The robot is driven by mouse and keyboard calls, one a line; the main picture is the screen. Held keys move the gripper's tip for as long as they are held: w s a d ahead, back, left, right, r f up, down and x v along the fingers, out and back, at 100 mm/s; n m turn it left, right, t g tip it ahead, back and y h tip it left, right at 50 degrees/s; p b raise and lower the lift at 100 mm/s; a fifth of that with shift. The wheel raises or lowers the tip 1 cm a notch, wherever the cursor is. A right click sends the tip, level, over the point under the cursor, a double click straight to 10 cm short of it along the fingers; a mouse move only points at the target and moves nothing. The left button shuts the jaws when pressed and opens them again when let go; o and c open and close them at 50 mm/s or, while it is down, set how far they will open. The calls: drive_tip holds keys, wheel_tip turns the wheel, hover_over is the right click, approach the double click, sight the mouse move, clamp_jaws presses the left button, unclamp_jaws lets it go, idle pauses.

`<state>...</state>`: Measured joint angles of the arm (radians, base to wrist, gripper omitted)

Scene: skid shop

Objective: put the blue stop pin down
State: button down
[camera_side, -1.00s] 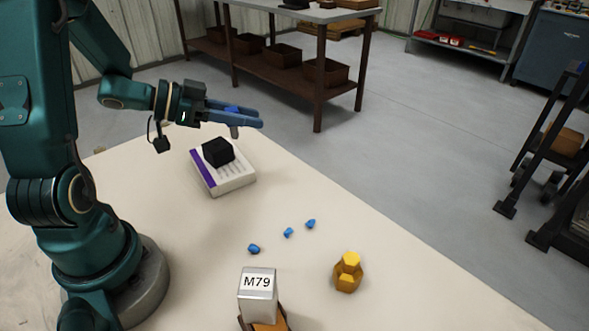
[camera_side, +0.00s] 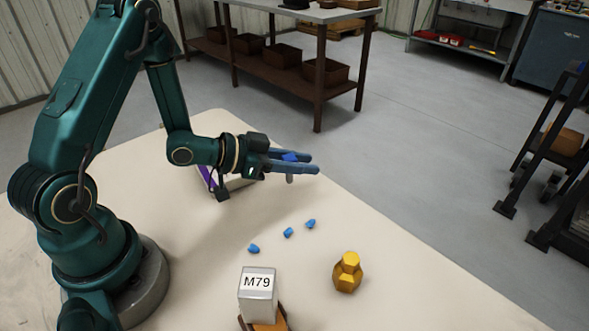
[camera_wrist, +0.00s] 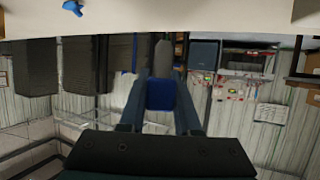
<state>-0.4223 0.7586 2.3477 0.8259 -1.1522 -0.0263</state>
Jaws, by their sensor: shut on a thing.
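My gripper (camera_side: 314,164) is shut on a blue stop pin (camera_side: 289,156) and holds it in the air over the table (camera_side: 330,225). The pin has a blue head and a grey shank that points down below the fingers. In the wrist view the blue head (camera_wrist: 160,95) sits between the fingers, with the grey shank beyond it. Three small blue pieces lie on the table in front of the gripper: a near-left one (camera_side: 253,248), a middle one (camera_side: 288,232) and a right one (camera_side: 310,223). A blue piece (camera_wrist: 73,7) also shows at the top of the wrist view.
A grey block marked M79 (camera_side: 258,283) stands on a brown base at the table's front. A yellow, faceted piece (camera_side: 348,272) stands to its right. A white box with a purple edge (camera_side: 207,178) is mostly hidden behind my arm.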

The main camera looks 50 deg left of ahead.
drive_tip(key=shift+f, duration=1.6)
drive_tip(key=shift+f, duration=0.15)
drive_tip(key=c, duration=0.6)
unclamp_jaws()
drive_tip(key=shift+s+a+r, duration=0.1)
drive_tip(key=shift+r, duration=0.1)
drive_tip(key=v, duration=0.7)
drive_tip(key=shift+s, duration=0.1)
